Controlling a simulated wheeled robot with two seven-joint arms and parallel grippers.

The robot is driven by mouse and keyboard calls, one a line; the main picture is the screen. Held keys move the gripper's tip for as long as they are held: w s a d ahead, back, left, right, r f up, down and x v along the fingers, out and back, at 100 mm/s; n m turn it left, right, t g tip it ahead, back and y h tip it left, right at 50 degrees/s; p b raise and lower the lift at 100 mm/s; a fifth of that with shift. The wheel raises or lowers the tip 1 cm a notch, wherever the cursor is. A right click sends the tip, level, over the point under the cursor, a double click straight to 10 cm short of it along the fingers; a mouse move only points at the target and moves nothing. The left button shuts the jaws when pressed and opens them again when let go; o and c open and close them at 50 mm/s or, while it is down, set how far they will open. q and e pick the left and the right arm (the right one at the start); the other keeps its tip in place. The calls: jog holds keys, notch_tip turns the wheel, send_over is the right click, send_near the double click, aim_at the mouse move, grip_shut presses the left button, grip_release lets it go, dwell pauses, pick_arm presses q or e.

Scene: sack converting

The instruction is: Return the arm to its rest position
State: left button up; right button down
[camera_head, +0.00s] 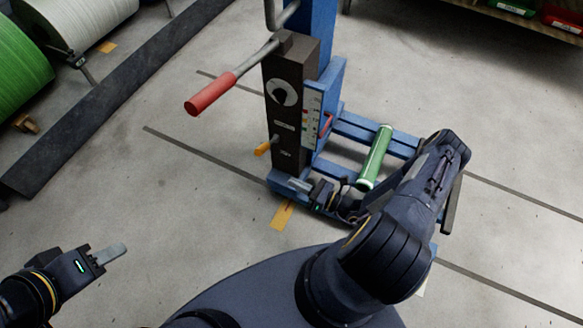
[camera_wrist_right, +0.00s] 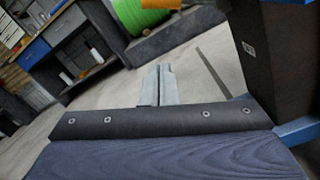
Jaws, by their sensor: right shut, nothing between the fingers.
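My right arm reaches forward and folds back at the elbow. In the head view its gripper (camera_head: 294,184) is low at the front of the dark column of a blue-framed machine (camera_head: 290,110). In the right wrist view its two grey fingers (camera_wrist_right: 159,84) are together with nothing between them. I cannot tell whether it touches the machine. My left gripper (camera_head: 112,254) is at the lower left above the floor, away from everything; its grey fingers look closed together and empty.
The machine has a red-handled lever (camera_head: 212,93) sticking out left. A green roller (camera_head: 375,158) lies across its blue base beside my right forearm. A dark floor beam (camera_head: 110,95) and large green and white reels (camera_head: 18,70) are at the left.

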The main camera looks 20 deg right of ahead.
notch_tip(320, 180, up, 20)
jog(key=s+a+n+g+y, duration=0.1)
jog(key=a+n+g+y, duration=0.15)
jog(key=n+g, duration=1.2)
jog(key=s+d+r+n+t+h, duration=0.1)
jog(key=s+r+n+t+h, duration=0.7)
jog(key=s+r+n, duration=0.9)
notch_tip(320, 180, up, 27)
jog(key=w+g+h+p, duration=0.1)
jog(key=w+g+p, duration=0.1)
jog(key=p, duration=2.6)
jog(key=shift+w+d+h, duration=0.2)
jog(key=shift+w+h, duration=0.05)
jog(key=shift+h, duration=0.1)
jog(key=shift+r+n+g, duration=0.1)
jog(key=shift+n+g, duration=0.15)
